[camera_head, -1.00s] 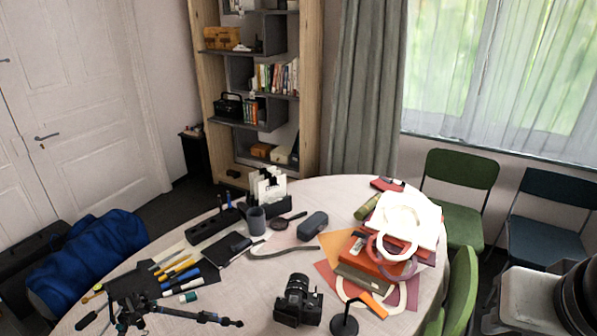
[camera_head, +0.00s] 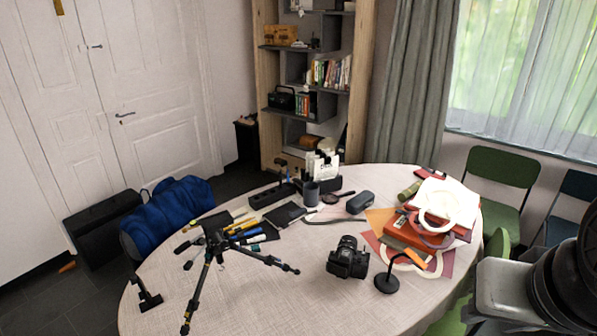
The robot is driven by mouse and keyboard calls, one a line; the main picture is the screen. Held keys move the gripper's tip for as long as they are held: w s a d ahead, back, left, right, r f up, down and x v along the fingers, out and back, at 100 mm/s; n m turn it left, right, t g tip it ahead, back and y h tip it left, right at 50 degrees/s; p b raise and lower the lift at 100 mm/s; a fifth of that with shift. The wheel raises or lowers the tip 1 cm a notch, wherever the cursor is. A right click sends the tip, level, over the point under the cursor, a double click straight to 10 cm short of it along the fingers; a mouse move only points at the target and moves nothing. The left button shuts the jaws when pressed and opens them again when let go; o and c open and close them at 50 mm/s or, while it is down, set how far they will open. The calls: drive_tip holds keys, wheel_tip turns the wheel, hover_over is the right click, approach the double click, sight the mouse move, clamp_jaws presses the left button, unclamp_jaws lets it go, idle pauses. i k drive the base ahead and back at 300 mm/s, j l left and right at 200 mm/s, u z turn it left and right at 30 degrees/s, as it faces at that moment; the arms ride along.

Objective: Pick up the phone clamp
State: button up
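A small black bracket-like piece (camera_head: 149,299) lies at the left front edge of the round table (camera_head: 270,310). It looks like the phone clamp, but it is too small to be sure. A black tripod (camera_head: 212,248) stands with spread legs just right of it, apart from it. A black stand with a round base (camera_head: 387,281) is on the table to the right of the camera. My gripper is not in view; only grey and black parts of my own arm show at the lower right.
A black camera (camera_head: 347,260) sits mid-table. Pens (camera_head: 245,228), a dark holder (camera_head: 272,195), a cup (camera_head: 311,193) and a glasses case (camera_head: 360,202) are behind. Books with a white ring (camera_head: 437,215) are at the right. Green chairs (camera_head: 500,180) stand beyond. The table's front middle is clear.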

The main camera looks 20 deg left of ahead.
sight(150, 301)
drive_tip(key=u, duration=1.8)
drive_tip(key=k+l+u, duration=0.1)
drive_tip(key=l+u, duration=0.2)
drive_tip(key=k+l+u, duration=0.15)
drive_tip(key=l+u, duration=0.2)
drive_tip(key=i+j+u, duration=0.45)
drive_tip(key=j, duration=0.2)
drive_tip(key=i+j+u, duration=0.45)
drive_tip(key=j, duration=0.15)
drive_tip(key=i+j+u, duration=0.45)
drive_tip(key=i+z, duration=0.65)
drive_tip(key=z, duration=0.2)
drive_tip(key=i+j+z, duration=0.1)
drive_tip(key=i+z, duration=0.5)
drive_tip(key=z, duration=0.2)
drive_tip(key=i+z, duration=0.15)
drive_tip(key=z, duration=0.2)
drive_tip(key=i+j+z, duration=0.1)
drive_tip(key=z, duration=0.3)
drive_tip(key=i+j+z, duration=0.15)
drive_tip(key=z, duration=0.25)
drive_tip(key=i+j+z, duration=0.1)
drive_tip(key=i+z, duration=0.15)
drive_tip(key=z, duration=0.2)
drive_tip(key=i+j+z, duration=0.25)
drive_tip(key=z, duration=0.2)
drive_tip(key=i+j+z, duration=0.2)
drive_tip(key=z, duration=0.25)
